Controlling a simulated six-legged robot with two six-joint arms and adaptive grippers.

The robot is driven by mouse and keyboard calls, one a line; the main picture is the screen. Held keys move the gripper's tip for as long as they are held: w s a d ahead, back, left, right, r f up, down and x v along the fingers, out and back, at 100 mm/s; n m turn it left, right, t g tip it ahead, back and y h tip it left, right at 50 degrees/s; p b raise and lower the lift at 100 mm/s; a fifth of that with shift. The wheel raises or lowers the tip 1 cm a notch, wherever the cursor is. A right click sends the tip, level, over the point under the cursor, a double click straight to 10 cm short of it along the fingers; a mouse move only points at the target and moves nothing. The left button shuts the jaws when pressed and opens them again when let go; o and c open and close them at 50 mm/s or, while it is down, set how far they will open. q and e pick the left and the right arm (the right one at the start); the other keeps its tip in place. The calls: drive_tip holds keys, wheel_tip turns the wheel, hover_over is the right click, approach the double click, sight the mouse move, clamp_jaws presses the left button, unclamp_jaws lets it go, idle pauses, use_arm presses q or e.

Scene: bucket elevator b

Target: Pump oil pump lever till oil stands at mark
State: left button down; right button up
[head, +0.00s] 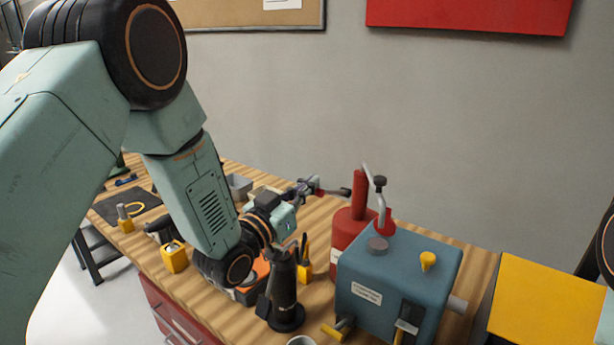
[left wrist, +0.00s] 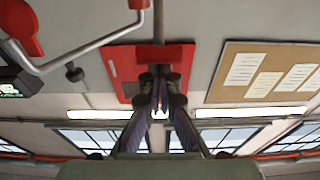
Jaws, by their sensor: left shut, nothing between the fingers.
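A red oil can with an upright red post (head: 359,190) and a bent grey tube (head: 372,172) stands on the bench beside a blue tank (head: 400,285). My left gripper (head: 328,190) is shut and empty, just left of the red post. Dark red shows at its tips; I cannot tell whether they touch a lever. In the left wrist view the gripper fingers (left wrist: 160,92) come together in front of a red bar and panel, and the grey tube (left wrist: 90,50) crosses at upper left. A dark gauge (head: 407,320) shows on the tank's front; its oil level is unreadable. My right gripper is out of view.
A black upright cylinder (head: 284,295) and an orange-black case stand beneath my left arm. Yellow holders (head: 174,257), a grey bin (head: 238,186) and a dark mat (head: 122,205) lie further left. A yellow-topped box (head: 545,298) stands right of the tank.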

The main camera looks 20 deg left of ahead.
use_arm(q)
drive_tip(key=shift+d, duration=0.1)
drive_tip(key=shift+s, duration=0.1)
wheel_tip(320, 180, down, 11)
drive_tip(key=s+b, duration=0.2)
drive_tip(key=b, duration=0.7)
drive_tip(key=shift+a, duration=0.4)
